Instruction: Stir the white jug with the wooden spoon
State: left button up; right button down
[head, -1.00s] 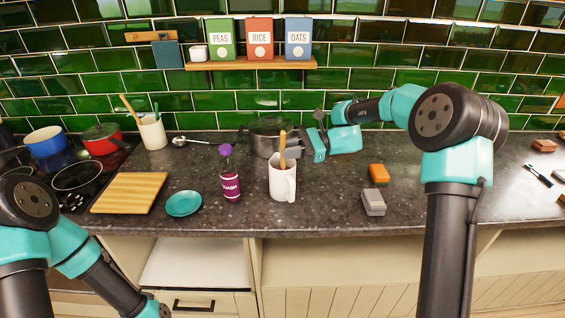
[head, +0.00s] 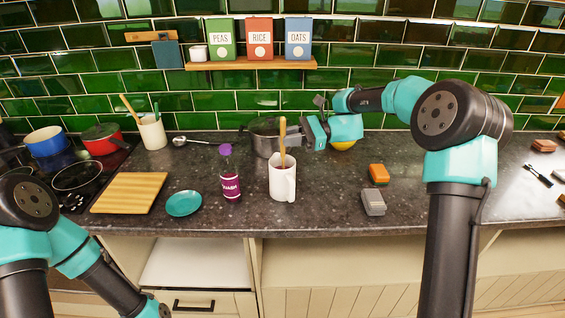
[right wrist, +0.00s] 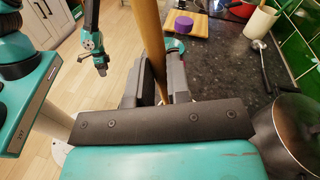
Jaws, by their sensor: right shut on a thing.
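The white jug (head: 282,184) stands upright on the dark worktop, its handle toward the right. The wooden spoon (head: 283,134) stands nearly upright in it; its lower end is hidden inside the jug. My right gripper (head: 288,146) comes from the right above the jug and is shut on the spoon's handle. In the right wrist view the spoon (right wrist: 148,35) runs between the dark fingers. My left gripper (right wrist: 101,66) shows small there, away from the worktop; its jaws are too small to read. It is outside the head view.
A squash bottle (head: 230,178) stands just left of the jug, near a teal saucer (head: 184,204). A grey pot (head: 262,140) is close behind. An orange block (head: 378,173) and a grey block (head: 373,203) lie to the right. A yellow thing (head: 343,146) shows under my right wrist.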

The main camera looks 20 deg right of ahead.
notch_tip(320, 180, up, 12)
dwell(1.2)
